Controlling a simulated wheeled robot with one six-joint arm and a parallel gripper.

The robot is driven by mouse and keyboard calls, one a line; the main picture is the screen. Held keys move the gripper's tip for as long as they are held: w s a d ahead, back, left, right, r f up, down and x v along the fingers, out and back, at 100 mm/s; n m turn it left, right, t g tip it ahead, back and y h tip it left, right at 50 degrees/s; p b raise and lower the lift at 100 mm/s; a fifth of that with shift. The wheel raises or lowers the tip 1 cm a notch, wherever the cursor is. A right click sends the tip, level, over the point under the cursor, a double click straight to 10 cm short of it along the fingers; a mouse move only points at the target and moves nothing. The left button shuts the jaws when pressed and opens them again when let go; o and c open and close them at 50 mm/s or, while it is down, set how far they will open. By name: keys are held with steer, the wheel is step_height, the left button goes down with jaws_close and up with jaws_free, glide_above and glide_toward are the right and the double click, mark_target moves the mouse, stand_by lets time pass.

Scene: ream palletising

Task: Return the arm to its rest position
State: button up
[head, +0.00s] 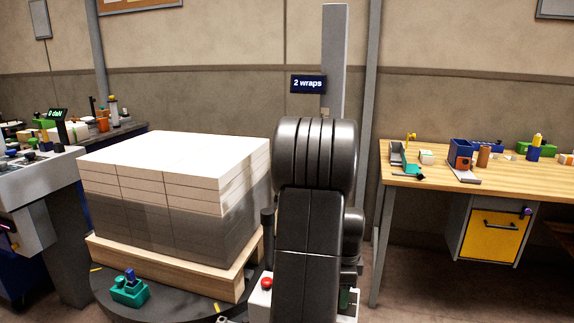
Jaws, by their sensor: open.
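My arm shows in the head view as thick dark links, standing upright in the middle of the picture. The links rise from the bottom edge to a broad ribbed joint at about mid-height. I cannot make out my gripper; its fingers are not in the picture or are hidden behind the arm. Nothing held can be seen.
Left of my arm, a ream stack (165,160) with dark film around its lower part sits on a wooden pallet (160,266) on a round turntable (170,310). A "2 wraps" sign (308,84) hangs behind. A cluttered workbench (440,184) stands right.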

steer(key=m+b, duration=0.1)
steer(key=m, duration=0.3)
steer(key=shift+b, duration=0.35)
